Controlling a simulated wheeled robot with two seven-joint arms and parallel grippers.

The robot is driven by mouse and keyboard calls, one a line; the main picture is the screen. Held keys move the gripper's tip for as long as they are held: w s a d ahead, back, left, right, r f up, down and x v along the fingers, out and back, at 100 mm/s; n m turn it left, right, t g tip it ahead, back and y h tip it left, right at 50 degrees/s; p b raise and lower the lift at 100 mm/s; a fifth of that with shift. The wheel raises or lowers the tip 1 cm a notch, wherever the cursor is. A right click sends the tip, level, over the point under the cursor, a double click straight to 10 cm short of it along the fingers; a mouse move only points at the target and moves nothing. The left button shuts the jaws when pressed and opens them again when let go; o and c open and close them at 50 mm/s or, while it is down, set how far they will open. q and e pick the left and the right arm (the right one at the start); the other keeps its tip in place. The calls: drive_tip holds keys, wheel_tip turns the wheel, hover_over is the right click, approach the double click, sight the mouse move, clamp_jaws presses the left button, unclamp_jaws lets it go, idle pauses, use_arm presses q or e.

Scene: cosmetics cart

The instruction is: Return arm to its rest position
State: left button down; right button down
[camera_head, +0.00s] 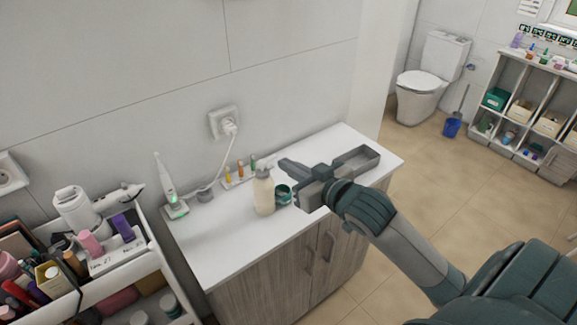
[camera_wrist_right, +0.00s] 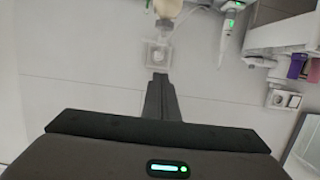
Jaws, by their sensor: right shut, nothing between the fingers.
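My right arm reaches in from the lower right in the head view. Its gripper (camera_head: 290,166) is over the white cabinet top (camera_head: 225,238), beside a cream pump bottle (camera_head: 264,193) and a teal cup (camera_head: 283,193). The fingers are together with nothing between them. In the right wrist view the shut fingers (camera_wrist_right: 159,82) point toward the wall, with the bottle (camera_wrist_right: 168,8) at the top edge. My left gripper is not in view.
An electric toothbrush (camera_head: 168,185) stands on the cabinet's left end, and a grey tray (camera_head: 357,160) lies at its right. A full cosmetics cart (camera_head: 150,262) is at the left. A toilet (camera_head: 428,80) and shelves (camera_head: 545,95) stand farther back. Floor is clear between.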

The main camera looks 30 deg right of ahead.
idle(0.5)
drive_tip(key=s+a+f+g, duration=0.25)
drive_tip(key=s+f, duration=0.25)
drive_tip(key=f, duration=0.4)
drive_tip(key=s+a+f+g, duration=0.1)
drive_tip(key=s+f+g, duration=0.2)
drive_tip(key=s+f, duration=0.4)
drive_tip(key=s+a+f+n+g, duration=0.1)
drive_tip(key=s+a+f+g, duration=0.2)
drive_tip(key=s+f, duration=0.4)
drive_tip(key=s+a+f+g, duration=0.35)
drive_tip(key=s+f, duration=0.25)
drive_tip(key=s, duration=0.4)
wheel_tip(320, 180, down, 35)
drive_tip(key=s+g+b, duration=0.1)
drive_tip(key=s+b, duration=0.1)
drive_tip(key=b, duration=0.4)
drive_tip(key=s+d+f+b, duration=0.1)
drive_tip(key=s+f+b, duration=0.1)
drive_tip(key=s+f, duration=0.6)
drive_tip(key=s+d+f+g+h+b, duration=0.1)
drive_tip(key=s+d+f+b, duration=0.1)
drive_tip(key=s+f, duration=0.7)
wheel_tip(320, 180, down, 4)
drive_tip(key=shift+s+f, duration=0.1)
drive_tip(key=shift+s, duration=0.05)
